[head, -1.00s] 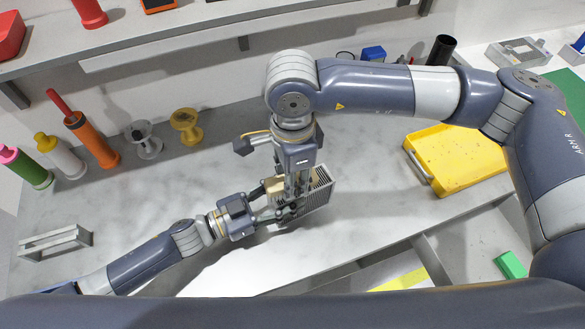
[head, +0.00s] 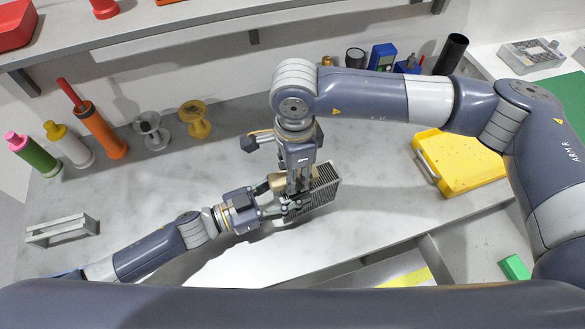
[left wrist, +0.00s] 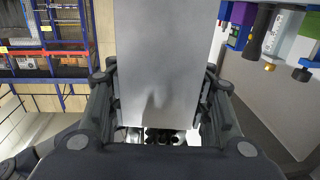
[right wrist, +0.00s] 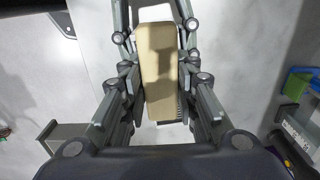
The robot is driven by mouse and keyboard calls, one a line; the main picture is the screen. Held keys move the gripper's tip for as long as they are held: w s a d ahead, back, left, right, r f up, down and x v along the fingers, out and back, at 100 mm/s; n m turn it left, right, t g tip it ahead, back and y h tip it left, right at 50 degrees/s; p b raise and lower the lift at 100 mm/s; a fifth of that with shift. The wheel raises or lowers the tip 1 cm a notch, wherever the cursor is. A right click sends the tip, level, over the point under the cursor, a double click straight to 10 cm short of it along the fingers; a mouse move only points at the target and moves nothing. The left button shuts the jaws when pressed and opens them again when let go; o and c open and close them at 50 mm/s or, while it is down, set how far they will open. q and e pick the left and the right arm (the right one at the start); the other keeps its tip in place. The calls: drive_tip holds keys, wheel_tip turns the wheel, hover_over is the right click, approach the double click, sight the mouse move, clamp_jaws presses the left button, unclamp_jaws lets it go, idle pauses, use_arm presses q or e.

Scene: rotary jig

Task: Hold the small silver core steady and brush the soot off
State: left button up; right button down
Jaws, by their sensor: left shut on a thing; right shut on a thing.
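The small silver core (head: 326,192) is a grey finned block, held just above the worktop. My left gripper (head: 280,209) comes in from the left and is shut on it. In the left wrist view the core's flat grey face (left wrist: 158,50) fills the space between the fingers, with a faint darker smudge low on it. My right gripper (head: 296,193) points down over the core and is shut on a tan block-shaped brush (right wrist: 158,65). The brush (head: 278,182) is partly hidden by the fingers. Whether its bristles touch the core cannot be told.
A yellow tray (head: 462,165) lies right on the worktop. Spools (head: 196,119) and coloured bottles (head: 35,155) stand at the back left. A grey rack (head: 62,230) is at the front left. A shelf (head: 180,30) overhangs the back. The worktop's middle left is clear.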

drive_tip(key=shift+s+d, duration=0.25)
drive_tip(key=shift+s, duration=0.2)
drive_tip(key=shift+s+d, duration=0.2)
drive_tip(key=shift+s, duration=0.25)
drive_tip(key=shift+s+d, duration=0.1)
drive_tip(key=shift+s, duration=0.1)
wheel_tip(320, 180, up, 3)
drive_tip(key=shift+r, duration=0.15)
use_arm(q)
drive_tip(key=shift+s+f, duration=0.1)
drive_tip(key=shift+f, duration=0.05)
use_arm(e)
drive_tip(key=shift+r, duration=2.35)
use_arm(q)
drive_tip(key=o, duration=0.9)
drive_tip(key=shift+c, duration=0.2)
use_arm(e)
drive_tip(key=shift+w, duration=0.1)
